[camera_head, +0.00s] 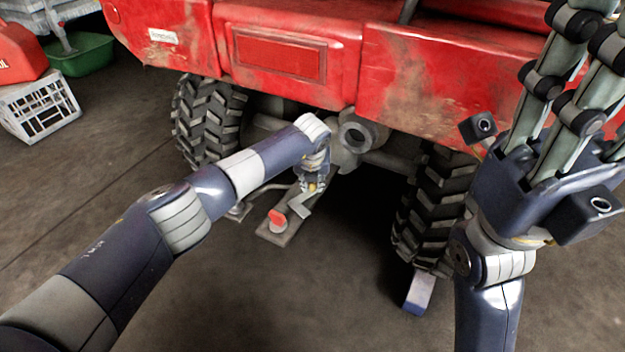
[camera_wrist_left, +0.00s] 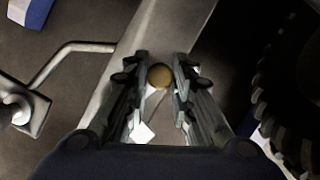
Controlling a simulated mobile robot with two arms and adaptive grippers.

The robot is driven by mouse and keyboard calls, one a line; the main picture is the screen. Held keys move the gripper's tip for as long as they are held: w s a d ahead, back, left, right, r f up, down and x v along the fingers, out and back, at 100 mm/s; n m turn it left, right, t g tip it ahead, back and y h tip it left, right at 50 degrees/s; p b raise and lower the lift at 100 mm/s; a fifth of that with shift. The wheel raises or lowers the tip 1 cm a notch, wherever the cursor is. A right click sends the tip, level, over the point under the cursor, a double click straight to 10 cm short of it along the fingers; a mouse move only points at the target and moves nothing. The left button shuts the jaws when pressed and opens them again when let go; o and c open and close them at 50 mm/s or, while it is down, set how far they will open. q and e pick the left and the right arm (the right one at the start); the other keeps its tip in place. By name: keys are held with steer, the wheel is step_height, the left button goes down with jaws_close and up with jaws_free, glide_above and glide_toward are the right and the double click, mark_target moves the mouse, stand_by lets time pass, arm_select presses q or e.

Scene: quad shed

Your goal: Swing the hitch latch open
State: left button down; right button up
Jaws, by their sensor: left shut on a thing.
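The hitch bar (camera_head: 272,235) is a grey metal drawbar low in front of the red vehicle. A small red tab (camera_head: 277,219) stands on its near end, and a bent metal rod (camera_wrist_left: 75,48) shows beside the bar in the left wrist view. My left gripper (camera_head: 313,186) points down over the bar. Its fingers (camera_wrist_left: 160,72) close around a round brass-coloured knob (camera_wrist_left: 159,76). Which part the knob belongs to is partly hidden by the fingers. My right gripper (camera_head: 578,90) is raised at the right, away from the hitch; its fingertips run toward the top edge.
The red vehicle's body (camera_head: 400,85) overhangs the hitch. A left tire (camera_head: 207,118) and a right tire (camera_head: 432,215) flank it. A blue-white block (camera_head: 419,293) lies by the right tire. A white crate (camera_head: 40,105) and green tub (camera_head: 82,55) stand far left. The front floor is clear.

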arm_select(q)
steer(key=c, duration=1.4)
jaws_free()
steer(key=shift+w, duration=0.1)
steer(key=shift+r, duration=0.4)
steer(key=shift+v, duration=1.1)
steer(key=s, duration=1.2)
steer(key=shift+s+d, duration=0.2)
steer(key=shift+s+f, duration=0.1)
